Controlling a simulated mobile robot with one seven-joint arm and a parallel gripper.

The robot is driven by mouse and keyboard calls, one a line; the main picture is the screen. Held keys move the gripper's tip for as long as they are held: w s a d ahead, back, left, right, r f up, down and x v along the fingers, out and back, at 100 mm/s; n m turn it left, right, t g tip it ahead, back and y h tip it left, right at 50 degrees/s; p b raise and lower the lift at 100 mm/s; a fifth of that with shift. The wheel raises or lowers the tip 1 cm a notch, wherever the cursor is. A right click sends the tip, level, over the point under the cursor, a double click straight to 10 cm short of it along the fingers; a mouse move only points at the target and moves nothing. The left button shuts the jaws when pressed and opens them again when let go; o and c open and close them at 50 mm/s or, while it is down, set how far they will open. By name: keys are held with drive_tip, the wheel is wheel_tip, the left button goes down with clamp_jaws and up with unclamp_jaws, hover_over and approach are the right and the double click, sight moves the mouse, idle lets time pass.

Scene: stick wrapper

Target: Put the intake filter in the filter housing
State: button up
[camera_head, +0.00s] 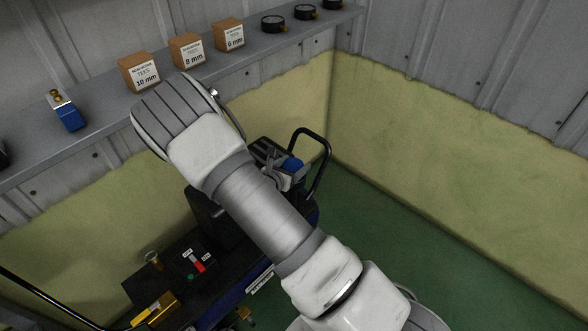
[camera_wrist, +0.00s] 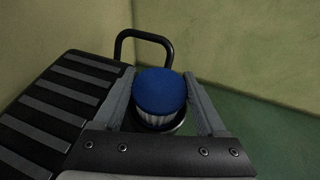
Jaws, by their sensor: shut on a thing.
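The intake filter (camera_wrist: 160,92) has a round blue top and white pleated sides. My gripper (camera_wrist: 158,85) is shut on it, with one grey finger on either side. In the head view its blue top (camera_head: 292,164) shows between the fingers of my gripper (camera_head: 284,172), low over the right end of the dark machine. A dark round rim (camera_wrist: 178,126) shows just below the pleats in the wrist view and may be the filter housing. I cannot tell whether the filter is seated in it, as its lower part is hidden.
A black tube handle (camera_head: 322,165) rises just beyond my gripper. A grey shelf (camera_head: 105,120) along the wall holds small boxes, gauges and a blue item. Green floor lies clear at right.

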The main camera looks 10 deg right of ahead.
drive_tip(key=shift+f, duration=0.4)
drive_tip(key=shift+f, duration=0.2)
drive_tip(key=o, duration=1.3)
